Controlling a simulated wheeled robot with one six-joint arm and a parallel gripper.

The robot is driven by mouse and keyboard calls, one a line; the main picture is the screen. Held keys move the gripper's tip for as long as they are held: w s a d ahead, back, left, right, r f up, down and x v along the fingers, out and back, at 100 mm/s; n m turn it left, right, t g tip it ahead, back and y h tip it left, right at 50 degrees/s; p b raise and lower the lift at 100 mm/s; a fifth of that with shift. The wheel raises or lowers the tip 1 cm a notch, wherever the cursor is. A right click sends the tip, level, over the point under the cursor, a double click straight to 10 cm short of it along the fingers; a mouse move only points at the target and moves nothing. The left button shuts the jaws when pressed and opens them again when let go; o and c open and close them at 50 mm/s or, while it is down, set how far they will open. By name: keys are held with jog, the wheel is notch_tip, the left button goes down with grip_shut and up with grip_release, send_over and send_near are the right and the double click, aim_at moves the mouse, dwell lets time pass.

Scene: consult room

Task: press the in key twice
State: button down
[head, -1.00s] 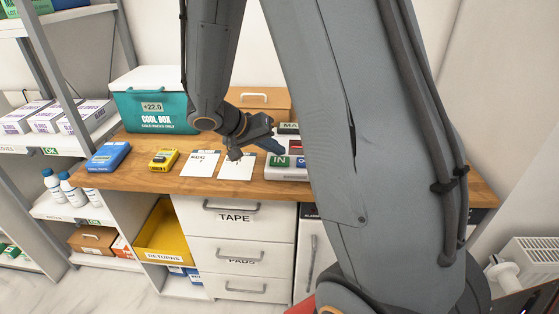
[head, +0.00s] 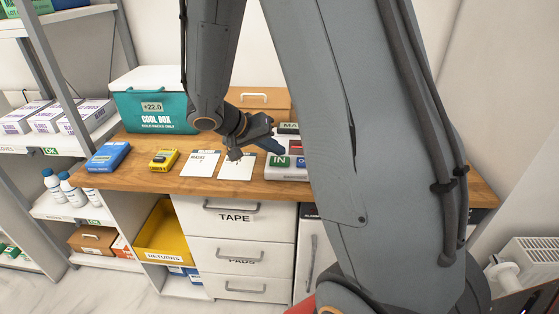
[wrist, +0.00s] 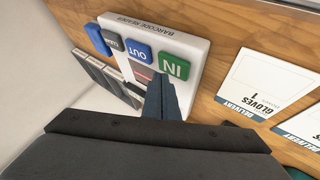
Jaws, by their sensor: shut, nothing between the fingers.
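The green IN key (wrist: 173,66) is on a white barcode reader (wrist: 190,38) in the wrist view, next to a blue OUT key (wrist: 137,52). In the head view the IN key (head: 280,161) shows at the reader's left, and my arm hides the reader's right part. My gripper (wrist: 163,84) is shut and empty. Its fingertips appear close to the lower edge of the IN key in the wrist view; I cannot tell whether they touch it. In the head view my gripper (head: 279,147) is above the reader.
Delivery cards (head: 237,166) lie left of the reader on the wooden counter (head: 135,178). A yellow device (head: 163,159), a blue box (head: 108,156) and a teal cool box (head: 155,108) stand farther left. A brown box (head: 262,101) stands behind my gripper.

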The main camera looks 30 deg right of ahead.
aim_at(276, 162)
jog(key=shift+f+b, duration=0.25)
jog(key=shift+b, duration=0.1)
jog(key=shift+f+b, duration=0.2)
jog(key=shift+b, duration=0.2)
jog(key=shift+f+b, duration=0.5)
jog(key=shift+b, duration=0.15)
dwell(0.9)
jog(key=shift+r, duration=0.1)
dwell(0.4)
jog(key=shift+r+p, duration=0.35)
jog(key=shift+r, duration=0.5)
jog(key=shift+r, duration=0.1)
jog(key=shift+r+p, duration=1.2)
jog(key=shift+r, duration=1.25)
